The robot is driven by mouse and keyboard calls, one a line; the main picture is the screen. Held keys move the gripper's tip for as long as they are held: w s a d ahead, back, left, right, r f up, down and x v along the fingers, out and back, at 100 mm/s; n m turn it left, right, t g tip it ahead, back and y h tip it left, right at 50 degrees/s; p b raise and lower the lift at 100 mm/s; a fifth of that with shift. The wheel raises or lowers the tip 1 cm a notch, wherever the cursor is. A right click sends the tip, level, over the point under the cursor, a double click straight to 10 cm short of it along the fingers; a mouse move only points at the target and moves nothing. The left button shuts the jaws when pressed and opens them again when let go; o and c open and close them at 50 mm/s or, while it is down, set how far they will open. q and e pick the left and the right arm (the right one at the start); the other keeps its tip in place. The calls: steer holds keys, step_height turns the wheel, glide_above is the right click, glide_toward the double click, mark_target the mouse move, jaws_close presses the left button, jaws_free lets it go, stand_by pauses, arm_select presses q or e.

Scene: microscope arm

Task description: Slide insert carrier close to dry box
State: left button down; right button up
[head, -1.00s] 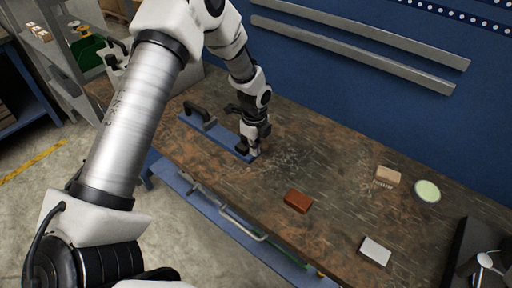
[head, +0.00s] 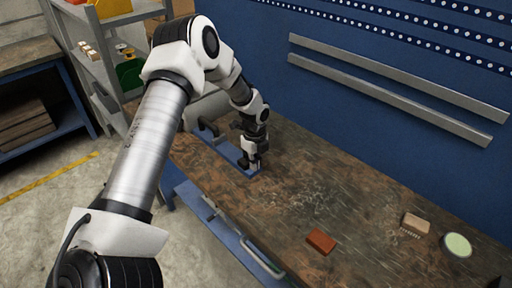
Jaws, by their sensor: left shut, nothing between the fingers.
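A long flat blue piece with a black handle, which I take for the insert carrier (head: 226,151), lies on the worn workbench in the head view. My left gripper (head: 252,166) is shut and points down at the carrier's near right end, seemingly touching it. Nothing shows between its fingers. A grey box-like body, perhaps the dry box (head: 207,106), stands at the bench's far left end beyond the carrier. My left arm hides much of it, and I cannot tell the gap between it and the carrier. My right gripper is out of view.
A red-brown block (head: 320,241), a tan brush-like block (head: 416,223) and a pale green disc (head: 457,245) lie on the right of the workbench (head: 350,200). A blue wall with grey rails (head: 390,88) stands behind. Shelving (head: 85,70) stands at the left. The bench middle is clear.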

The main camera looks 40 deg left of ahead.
arm_select(q)
steer(key=d, duration=0.3)
steer(key=shift+s+d, duration=0.15)
steer(key=shift+d, duration=0.2)
step_height(320, 180, up, 10)
steer(key=b, duration=0.1)
steer(key=shift+d, duration=0.15)
